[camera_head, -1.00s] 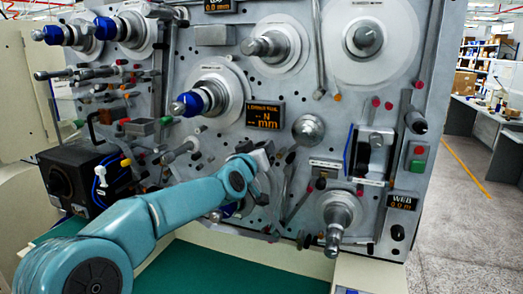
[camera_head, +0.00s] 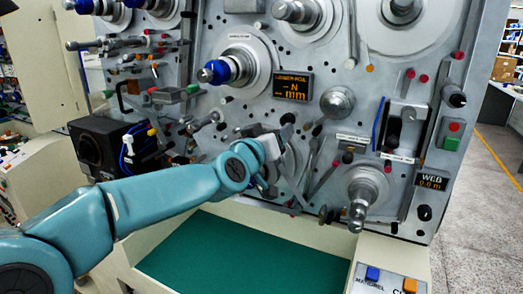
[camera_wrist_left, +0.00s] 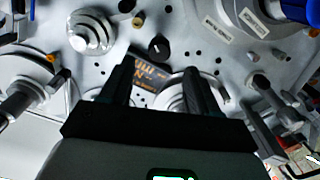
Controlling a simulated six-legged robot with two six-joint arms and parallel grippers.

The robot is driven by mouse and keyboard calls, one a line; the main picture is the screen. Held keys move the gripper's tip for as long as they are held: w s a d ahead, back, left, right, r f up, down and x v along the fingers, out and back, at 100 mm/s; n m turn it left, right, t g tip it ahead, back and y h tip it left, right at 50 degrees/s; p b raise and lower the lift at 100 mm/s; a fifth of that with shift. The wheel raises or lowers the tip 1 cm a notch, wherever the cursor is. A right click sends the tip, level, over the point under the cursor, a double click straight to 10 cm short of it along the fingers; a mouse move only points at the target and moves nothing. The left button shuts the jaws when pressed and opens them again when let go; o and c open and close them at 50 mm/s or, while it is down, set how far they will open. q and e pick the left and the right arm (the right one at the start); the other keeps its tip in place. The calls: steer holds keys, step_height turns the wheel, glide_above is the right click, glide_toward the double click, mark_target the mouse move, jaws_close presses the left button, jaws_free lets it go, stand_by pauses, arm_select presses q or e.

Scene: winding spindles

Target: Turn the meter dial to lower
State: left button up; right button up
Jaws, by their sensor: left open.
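The meter is a small dark display with orange "N" and "mm" figures (camera_head: 293,86) on the grey machine panel. It also shows in the left wrist view, partly hidden by my fingers (camera_wrist_left: 152,68). A round black knob (camera_wrist_left: 159,47) is beside the display in the left wrist view; I cannot tell whether it is the meter's dial. My left gripper (camera_head: 284,128) is just below the display in the head view. Its two dark fingers (camera_wrist_left: 160,82) are apart, with nothing between them touching. My right gripper is out of view.
A blue-collared spindle (camera_head: 224,71) is left of the display and a silver dome (camera_head: 337,102) is right of it. A lower spindle (camera_head: 362,192) sticks out at right. A green worktop (camera_head: 225,255) below is clear. A control box has blue and orange buttons (camera_head: 372,274).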

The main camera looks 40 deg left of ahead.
arm_select(q)
steer(key=v, duration=0.7)
steer(key=shift+f, duration=0.1)
stand_by(0.4)
